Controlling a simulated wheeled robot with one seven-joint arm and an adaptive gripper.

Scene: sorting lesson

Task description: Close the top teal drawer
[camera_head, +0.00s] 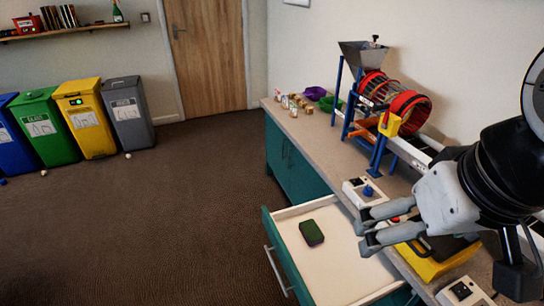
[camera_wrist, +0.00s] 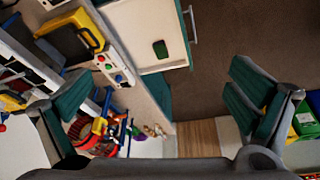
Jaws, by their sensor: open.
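The top teal drawer (camera_head: 350,275) is pulled out from the counter, at the lower middle of the head view. Its teal front carries a grey bar handle (camera_head: 276,272) facing left. A dark green, sponge-like block (camera_head: 311,233) lies inside on the pale drawer bottom. My gripper (camera_head: 366,231) is open and empty, over the right part of the drawer near the counter edge in the head view. In the wrist view the drawer (camera_wrist: 130,22) shows at the top middle, with its handle (camera_wrist: 192,25) on the right. No finger visibly touches the drawer or handle.
The counter (camera_head: 325,150) holds a sorting machine (camera_head: 385,105), a control box with a blue knob (camera_head: 367,192) and a yellow case (camera_head: 430,265). Closed teal cabinet doors (camera_head: 292,165) stand behind the drawer. Floor (camera_head: 150,220) left of it is open; bins (camera_head: 85,115) line the far wall.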

